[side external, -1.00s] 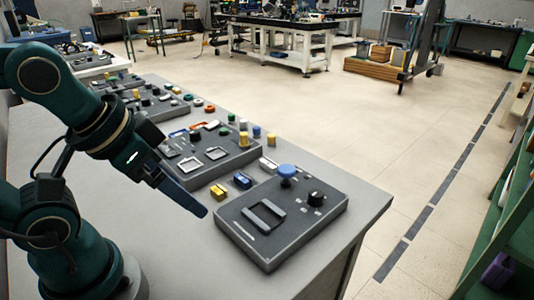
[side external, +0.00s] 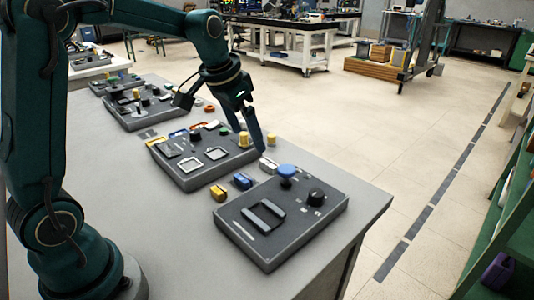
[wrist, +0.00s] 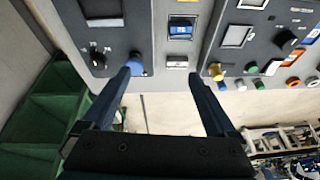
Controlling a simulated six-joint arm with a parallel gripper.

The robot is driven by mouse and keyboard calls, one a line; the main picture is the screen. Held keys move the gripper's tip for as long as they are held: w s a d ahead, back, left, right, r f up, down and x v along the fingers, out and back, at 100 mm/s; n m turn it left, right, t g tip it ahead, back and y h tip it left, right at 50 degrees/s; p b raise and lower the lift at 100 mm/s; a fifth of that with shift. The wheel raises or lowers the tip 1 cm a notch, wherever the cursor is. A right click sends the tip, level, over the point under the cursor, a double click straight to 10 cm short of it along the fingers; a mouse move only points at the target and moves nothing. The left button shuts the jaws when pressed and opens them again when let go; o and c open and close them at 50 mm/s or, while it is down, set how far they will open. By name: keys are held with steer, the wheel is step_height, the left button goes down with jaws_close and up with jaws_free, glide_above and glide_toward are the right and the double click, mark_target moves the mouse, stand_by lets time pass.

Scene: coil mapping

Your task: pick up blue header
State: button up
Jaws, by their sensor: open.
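The blue header (side external: 242,181) is a small blue block lying on the grey table, between two dark control panels. In the wrist view the blue header (wrist: 180,30) is at the top centre, beyond the fingertips and between their lines. My gripper (side external: 260,147) is above the table near the white block, behind the blue header in the side view. In the wrist view my gripper (wrist: 164,74) is open, with nothing between its fingers.
A yellow block (side external: 219,193) and a white block (side external: 268,165) lie on either side of the blue header. The near panel (side external: 285,240) has a raised blue knob (side external: 287,171). Another panel (side external: 180,175) is to the left, with several coloured caps (side external: 243,139) behind it.

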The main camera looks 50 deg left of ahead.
steer(key=n+g, duration=0.1)
steer(key=g, duration=0.1)
glide_above(242, 178)
steer(key=f, duration=0.4)
steer(key=d+f, duration=0.1)
steer(key=f, duration=0.6)
steer(key=a+f, duration=0.1)
steer(key=f, duration=0.1)
steer(key=shift+s+f, duration=0.15)
steer(key=shift+s, duration=0.05)
steer(key=shift+w+f, duration=0.15)
steer(key=shift+f, duration=0.5)
jaws_close()
steer(key=shift+r, duration=0.2)
